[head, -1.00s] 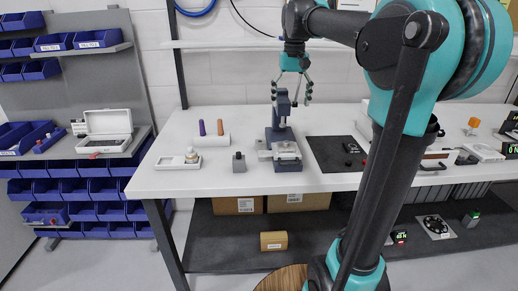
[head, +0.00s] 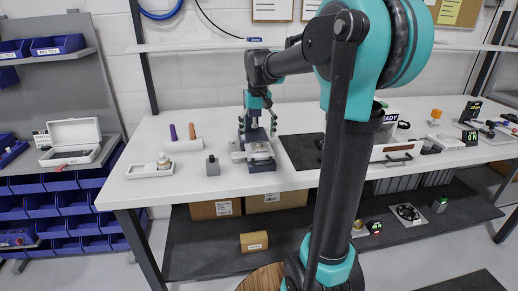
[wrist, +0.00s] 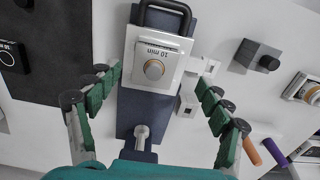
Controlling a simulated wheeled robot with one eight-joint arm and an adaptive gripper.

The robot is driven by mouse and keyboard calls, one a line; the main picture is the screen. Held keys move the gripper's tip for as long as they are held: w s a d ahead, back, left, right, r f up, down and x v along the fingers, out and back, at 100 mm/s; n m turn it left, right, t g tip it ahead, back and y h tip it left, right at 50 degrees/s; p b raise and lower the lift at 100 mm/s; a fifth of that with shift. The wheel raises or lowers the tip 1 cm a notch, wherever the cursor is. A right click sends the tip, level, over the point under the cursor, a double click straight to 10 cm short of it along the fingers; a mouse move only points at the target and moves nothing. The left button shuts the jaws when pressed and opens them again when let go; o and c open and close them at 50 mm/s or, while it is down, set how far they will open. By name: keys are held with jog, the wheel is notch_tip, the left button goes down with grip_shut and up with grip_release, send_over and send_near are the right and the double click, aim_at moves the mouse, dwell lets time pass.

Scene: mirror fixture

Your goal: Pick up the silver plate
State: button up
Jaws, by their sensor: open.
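A silver-white square plate (wrist: 157,68) lies on the dark blue fixture (wrist: 135,105) in the wrist view. It bears a smaller block marked "10 min" with an orange-ringed round face. In the head view the pale plate (head: 259,151) sits on top of the fixture (head: 262,167). My gripper (wrist: 160,76) is open, with its green segmented fingers spread to either side of the fixture and nothing between them in grip. In the head view my gripper (head: 257,130) hangs over the fixture, hiding part of its upright. I cannot tell the exact height gap.
A black handle (wrist: 166,12) stands at the fixture's end. A dark mat (head: 303,151) lies right. The white table's front left is clear.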

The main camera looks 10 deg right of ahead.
aim_at(259, 143)
jog(key=f, duration=0.3)
jog(key=shift+w+d+f, duration=0.3)
jog(key=shift+w+d, duration=0.05)
jog(key=shift+f, duration=0.55)
jog(key=shift+c, duration=0.6)
jog(key=c, duration=1.2)
